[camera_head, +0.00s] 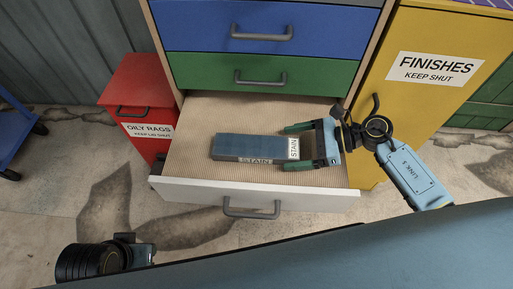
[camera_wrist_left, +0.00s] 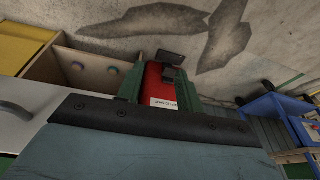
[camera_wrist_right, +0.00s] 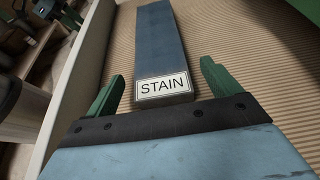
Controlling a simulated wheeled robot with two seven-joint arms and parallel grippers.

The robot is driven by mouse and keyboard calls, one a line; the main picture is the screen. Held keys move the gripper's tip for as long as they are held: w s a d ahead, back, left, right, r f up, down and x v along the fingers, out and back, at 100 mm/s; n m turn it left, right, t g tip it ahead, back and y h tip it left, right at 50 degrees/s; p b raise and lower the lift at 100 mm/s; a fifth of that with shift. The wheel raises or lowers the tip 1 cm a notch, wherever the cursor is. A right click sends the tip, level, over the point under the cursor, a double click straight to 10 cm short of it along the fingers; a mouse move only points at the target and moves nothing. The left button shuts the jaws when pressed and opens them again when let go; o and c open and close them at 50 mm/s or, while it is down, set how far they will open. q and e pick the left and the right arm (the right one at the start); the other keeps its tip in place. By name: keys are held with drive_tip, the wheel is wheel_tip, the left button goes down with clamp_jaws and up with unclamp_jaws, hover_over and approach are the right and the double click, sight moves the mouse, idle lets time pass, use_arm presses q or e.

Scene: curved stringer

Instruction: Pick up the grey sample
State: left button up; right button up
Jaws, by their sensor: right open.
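The grey sample (camera_head: 250,146) is a long blue-grey block with white STAIN labels. It lies flat on the ribbed liner of the open white drawer (camera_head: 205,193). In the right wrist view the sample (camera_wrist_right: 160,42) points away from me, its labelled end nearest. My right gripper (camera_head: 284,147) is open, its green fingers on either side of the labelled end. In the right wrist view there are gaps between the fingers (camera_wrist_right: 163,72) and the block. My left gripper (camera_head: 146,252) is low at the left, outside the drawer; its fingers (camera_wrist_left: 162,85) appear apart and empty.
Blue (camera_head: 265,25) and green (camera_head: 262,73) drawers are shut above the open one. A red OILY RAGS bin (camera_head: 140,85) stands left, and a yellow FINISHES cabinet (camera_head: 425,55) stands right. The drawer's left side and front have free room.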

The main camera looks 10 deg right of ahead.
sight(283, 147)
drive_tip(key=b+x, duration=0.1)
drive_tip(key=x, duration=0.3)
drive_tip(key=shift+w+a, duration=0.15)
drive_tip(key=shift+a, duration=0.15)
use_arm(q)
drive_tip(key=v, duration=0.2)
drive_tip(key=shift+d+r, duration=0.3)
drive_tip(key=shift+r, duration=0.1)
use_arm(e)
drive_tip(key=shift+c, duration=0.3)
drive_tip(key=c, duration=1.2)
drive_tip(key=shift+o, duration=0.2)
drive_tip(key=shift+r, duration=0.1)
